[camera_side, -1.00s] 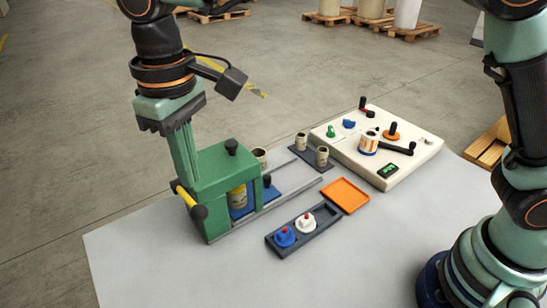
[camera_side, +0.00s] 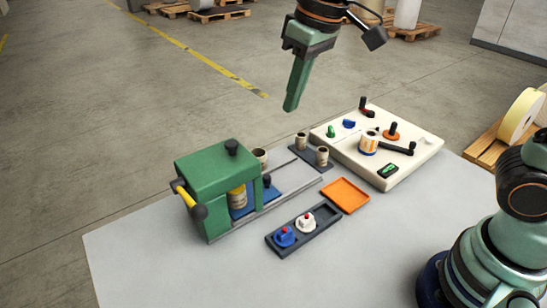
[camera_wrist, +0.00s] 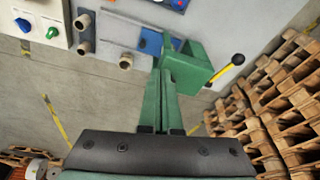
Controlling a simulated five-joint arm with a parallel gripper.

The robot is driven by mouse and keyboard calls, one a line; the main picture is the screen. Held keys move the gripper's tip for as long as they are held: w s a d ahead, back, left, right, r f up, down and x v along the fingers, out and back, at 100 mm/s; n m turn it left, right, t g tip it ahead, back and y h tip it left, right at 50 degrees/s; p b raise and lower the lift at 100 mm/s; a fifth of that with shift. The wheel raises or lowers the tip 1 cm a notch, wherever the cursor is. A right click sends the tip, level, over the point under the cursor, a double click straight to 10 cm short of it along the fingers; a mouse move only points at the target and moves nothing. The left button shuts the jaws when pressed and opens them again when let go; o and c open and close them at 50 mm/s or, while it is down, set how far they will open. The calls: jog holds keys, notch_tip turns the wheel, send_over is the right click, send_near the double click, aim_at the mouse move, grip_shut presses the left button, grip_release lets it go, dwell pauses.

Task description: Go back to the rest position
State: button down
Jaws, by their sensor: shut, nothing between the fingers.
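My gripper (camera_side: 290,107) is shut and empty. In the side view it hangs in the air well above the table, behind the machine and the white panel, touching nothing. In the wrist view its closed green fingers (camera_wrist: 166,85) point up the picture, overlapping the green housing behind them. The green machine (camera_side: 206,168) stands on the left part of the table, with a yellow and black handle (camera_side: 189,198) on its left side. The housing and handle also show in the wrist view (camera_wrist: 187,62).
A white control panel (camera_side: 420,160) with knobs and a crank stands at the back right. An orange tray (camera_side: 345,195), a dark tray (camera_side: 290,252) with blue and white pieces, and a plate with small cylinders (camera_side: 321,156) lie between. Pallets are on the floor.

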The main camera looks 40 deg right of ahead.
jog(key=s+d+f+m+t, duration=0.1)
jog(key=s+d+f, duration=0.1)
jog(key=d, duration=0.5)
jog(key=s+d+f+m+t+h, duration=0.1)
jog(key=s+d+f+m+t, duration=0.1)
jog(key=s+d, duration=0.3)
jog(key=shift+d, duration=0.9)
